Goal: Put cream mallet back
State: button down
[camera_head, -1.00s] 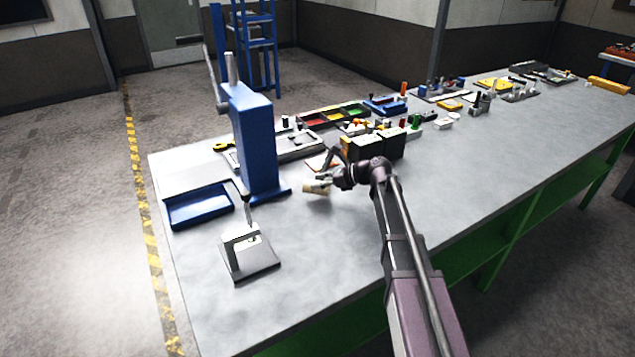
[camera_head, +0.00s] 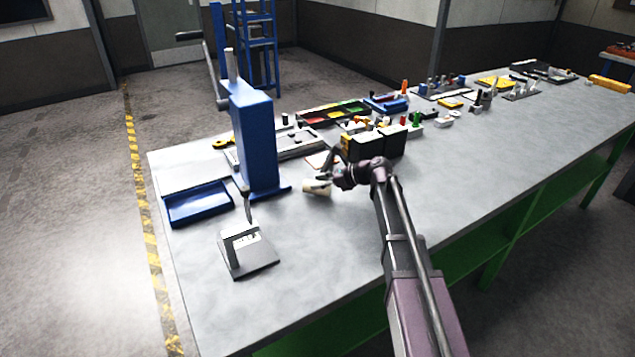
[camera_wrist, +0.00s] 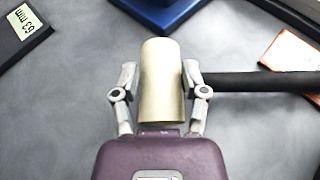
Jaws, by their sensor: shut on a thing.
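The cream mallet shows as a cream cylindrical head (camera_wrist: 162,82) with a dark handle (camera_wrist: 262,82) that runs to the right in the wrist view. My gripper (camera_wrist: 160,90) is shut on the head, one finger on each side. In the head view the mallet head (camera_head: 316,188) is small, above the bench top in front of the blue press, and my gripper (camera_head: 328,180) is at its right. I cannot tell its exact height above the bench.
A blue press (camera_head: 252,140) with a lever stands to the left, beside a blue tray (camera_head: 200,205). A grey stand (camera_head: 245,250) is at the front left. Dark boxes (camera_head: 385,145) stand behind my gripper. An orange-and-white card (camera_wrist: 290,62) lies at right. The front bench top is clear.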

jog(key=shift+f, duration=0.3)
jog(key=shift+c, duration=0.2)
grip_release()
